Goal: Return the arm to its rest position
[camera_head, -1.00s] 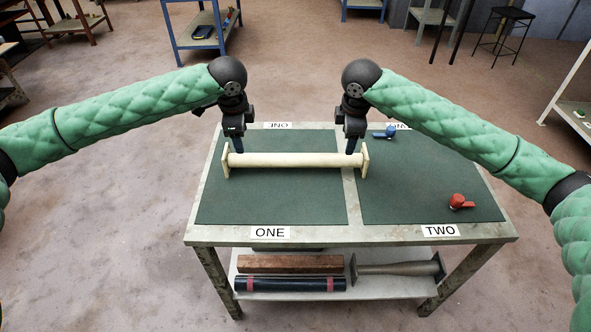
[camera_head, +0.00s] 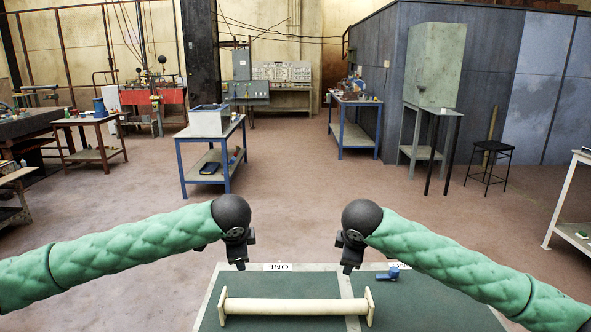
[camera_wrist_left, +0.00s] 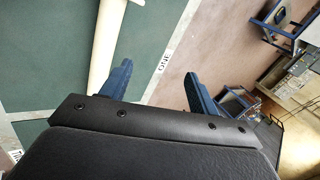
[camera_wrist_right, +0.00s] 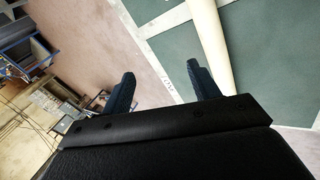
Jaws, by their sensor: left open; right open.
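My left gripper (camera_head: 241,262) hangs in the head view above the far edge of the table, left of the middle; in the left wrist view its blue fingers (camera_wrist_left: 157,85) are spread with nothing between them. My right gripper (camera_head: 348,265) hangs opposite it; in the right wrist view its fingers (camera_wrist_right: 160,85) are also spread and empty. A cream flanged pipe (camera_head: 296,307) lies across the green table top, apart from both grippers. It also shows in the left wrist view (camera_wrist_left: 104,40) and the right wrist view (camera_wrist_right: 209,40).
The worktable (camera_head: 207,300) has green mats and a blue-handled part (camera_head: 391,274) at the back right. Beyond it the floor (camera_head: 300,190) is open. A blue-framed table (camera_head: 181,160) with a grey box, a black stool (camera_head: 490,150) and a grey cabinet (camera_head: 436,65) stand farther off.

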